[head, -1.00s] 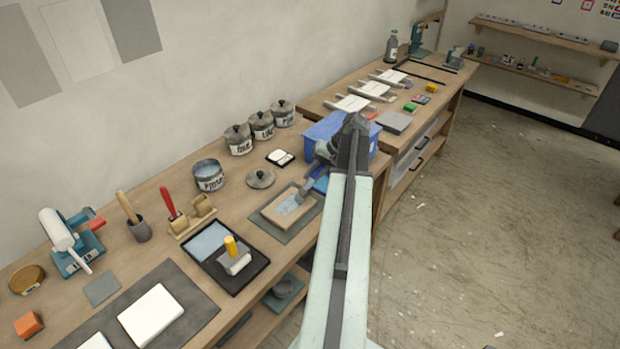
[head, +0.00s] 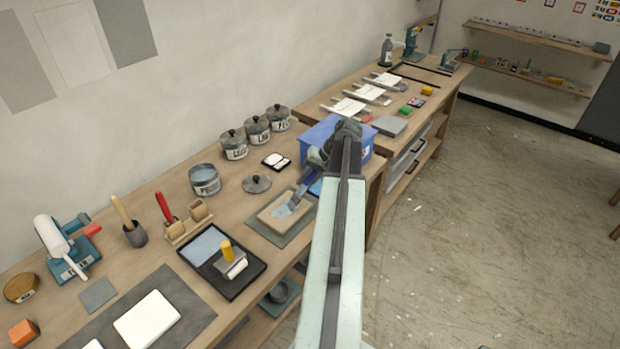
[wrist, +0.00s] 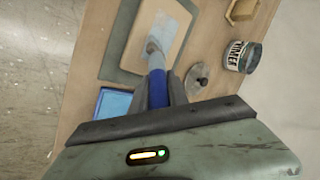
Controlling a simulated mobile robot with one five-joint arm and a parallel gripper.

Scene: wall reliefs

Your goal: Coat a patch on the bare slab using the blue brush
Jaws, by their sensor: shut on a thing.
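My gripper (wrist: 158,92) is shut on the blue brush (wrist: 157,80), holding it by its blue handle. In the head view my gripper (head: 314,165) and the brush (head: 303,190) reach down over the slab. The brush's bristle end is at the slab (wrist: 172,22), over or on its surface; I cannot tell the exact contact. The slab (head: 268,214) is a tan block on a grey mat (head: 263,231). A pale grey-blue patch (head: 287,210) shows on its face beside the bristles. My arm hides part of the bench to the right.
A blue tray (wrist: 113,102) lies beside the mat. An open primer can (head: 205,182) and a loose lid (head: 257,184) stand behind the slab. A black roller tray (head: 236,280) is to the left. A blue box (head: 318,133) stands beyond the gripper.

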